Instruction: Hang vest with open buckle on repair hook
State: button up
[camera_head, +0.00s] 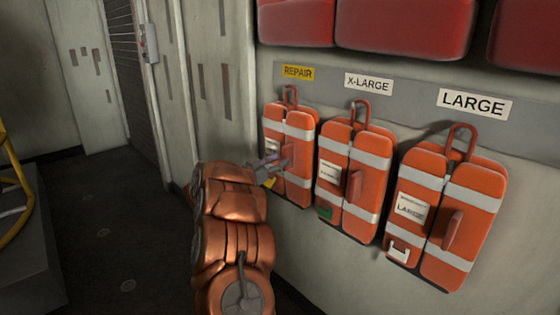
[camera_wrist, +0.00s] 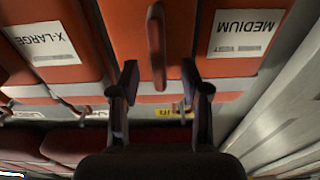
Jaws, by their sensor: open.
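Three orange vests with pale stripes hang in a row in the head view. The left vest (camera_head: 298,135) hangs on the repair hook (camera_head: 290,93) under the yellow REPAIR sign (camera_head: 298,72); its tag reads MEDIUM in the wrist view (camera_wrist: 240,35). The middle vest (camera_head: 335,155) is under X-LARGE, the right vest (camera_head: 420,165) under LARGE. A white buckle-like piece (camera_head: 398,250) shows low on the right vest, a green one (camera_head: 324,212) on the middle vest. My gripper (camera_head: 270,166) is open at the left vest, its orange handle (camera_wrist: 156,45) between and beyond the fingers (camera_wrist: 159,76). Whether any buckle is open is unclear.
Red padded cushions (camera_head: 405,25) line the wall above the signs. A grey wall panel (camera_head: 222,75) stands left of the vests. Dark floor (camera_head: 125,235) lies open at left, with a yellow rail (camera_head: 18,190) at the far left edge.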

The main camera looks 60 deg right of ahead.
jog(key=v, duration=1.1)
jog(key=shift+r, duration=0.15)
